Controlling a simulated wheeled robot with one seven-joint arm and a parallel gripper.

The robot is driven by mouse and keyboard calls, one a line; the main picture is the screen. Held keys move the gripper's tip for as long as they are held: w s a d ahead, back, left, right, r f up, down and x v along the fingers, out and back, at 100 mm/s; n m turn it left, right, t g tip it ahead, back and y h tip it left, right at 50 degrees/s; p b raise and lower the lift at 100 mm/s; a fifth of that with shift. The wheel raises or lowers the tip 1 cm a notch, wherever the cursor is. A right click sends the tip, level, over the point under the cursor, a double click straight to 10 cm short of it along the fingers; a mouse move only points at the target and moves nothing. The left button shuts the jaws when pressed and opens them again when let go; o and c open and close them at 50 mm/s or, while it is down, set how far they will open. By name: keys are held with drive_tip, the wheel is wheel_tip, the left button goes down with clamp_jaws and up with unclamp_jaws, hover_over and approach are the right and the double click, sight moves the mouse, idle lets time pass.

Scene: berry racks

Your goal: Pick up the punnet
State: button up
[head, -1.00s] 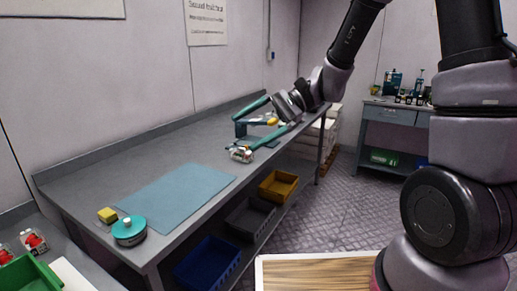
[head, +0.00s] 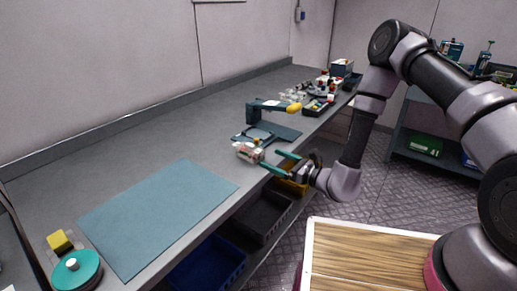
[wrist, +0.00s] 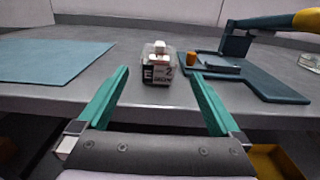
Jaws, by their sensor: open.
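The punnet (head: 248,152) is a small clear box with a printed label, standing on the grey workbench near its front edge. It also shows in the wrist view (wrist: 158,66), straight ahead and centred between the fingers. My gripper (head: 272,162) has two green fingers spread open with nothing between them. In the wrist view my gripper (wrist: 160,80) points at the punnet from the bench's front side, and the punnet stands beyond the fingertips. What is inside the punnet is too small to tell.
A blue press-like stand with a yellow handle (head: 293,107) stands just behind and right of the punnet. A blue mat (head: 160,215) lies to the left. A teal round container (head: 77,270) and a yellow block (head: 60,242) are at the near left. Bins (head: 208,264) sit below the bench.

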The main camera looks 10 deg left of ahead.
sight(262, 154)
drive_tip(key=x, duration=0.5)
drive_tip(key=shift+a, duration=0.1)
drive_tip(key=x, duration=0.5)
drive_tip(key=shift+a+r, duration=0.15)
drive_tip(key=shift+r, duration=0.25)
drive_tip(key=c, duration=1.4)
drive_tip(key=shift+r, duration=0.1)
